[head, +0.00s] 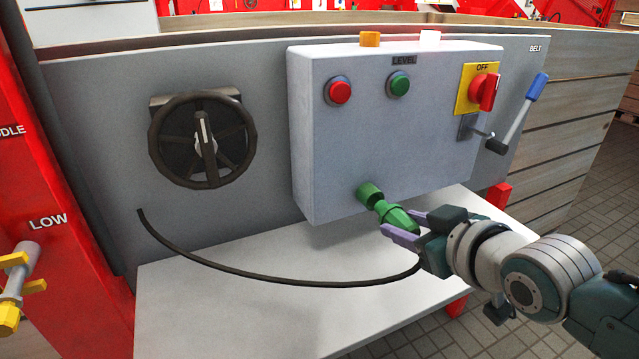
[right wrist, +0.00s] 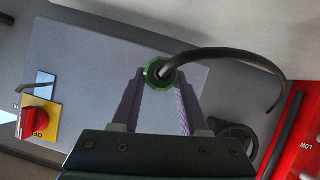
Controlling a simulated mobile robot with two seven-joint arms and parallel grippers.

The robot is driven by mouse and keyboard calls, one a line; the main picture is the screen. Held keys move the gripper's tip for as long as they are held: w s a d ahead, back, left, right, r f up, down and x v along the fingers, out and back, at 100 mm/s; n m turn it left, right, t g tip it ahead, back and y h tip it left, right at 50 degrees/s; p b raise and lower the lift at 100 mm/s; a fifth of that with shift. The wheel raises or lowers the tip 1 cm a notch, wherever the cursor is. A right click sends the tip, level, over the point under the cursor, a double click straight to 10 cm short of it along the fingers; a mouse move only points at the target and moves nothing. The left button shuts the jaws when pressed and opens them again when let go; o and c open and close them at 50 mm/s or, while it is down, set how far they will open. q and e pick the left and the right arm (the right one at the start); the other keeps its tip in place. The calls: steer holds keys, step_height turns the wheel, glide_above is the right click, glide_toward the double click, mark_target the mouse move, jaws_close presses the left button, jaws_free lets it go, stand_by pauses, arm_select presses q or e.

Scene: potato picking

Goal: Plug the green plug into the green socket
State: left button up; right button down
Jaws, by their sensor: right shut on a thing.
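The green socket (head: 369,193) is a short round stub low on the front of the grey control box. The green plug (head: 397,215) is just in front of it and roughly in line. Its narrow front end appears to meet the socket, but I cannot tell how deep it sits. My right gripper (head: 402,224) is shut on the plug, with its purple fingers on either side. In the right wrist view, the plug (right wrist: 159,72) shows end-on between the fingertips, with a black cable leaving its back. The socket is hidden there. My left gripper is not in view.
The black cable (head: 250,277) sags over the white shelf (head: 230,315) from the left panel. The grey box (head: 390,130) carries red and green buttons and a red rotary switch (head: 484,92). A blue-handled lever (head: 530,100) stands at right, a black handwheel (head: 203,139) at left.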

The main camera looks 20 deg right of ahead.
mark_target(396, 213)
steer(key=shift+p, duration=0.3)
stand_by(0.5)
stand_by(0.7)
steer(key=shift+w, duration=0.1)
stand_by(0.3)
steer(key=shift+w, duration=0.35)
steer(key=shift+w, duration=0.3)
steer(key=shift+w+b, duration=0.85)
steer(key=shift+w, duration=0.35)
steer(key=shift+c, duration=1.7)
jaws_free()
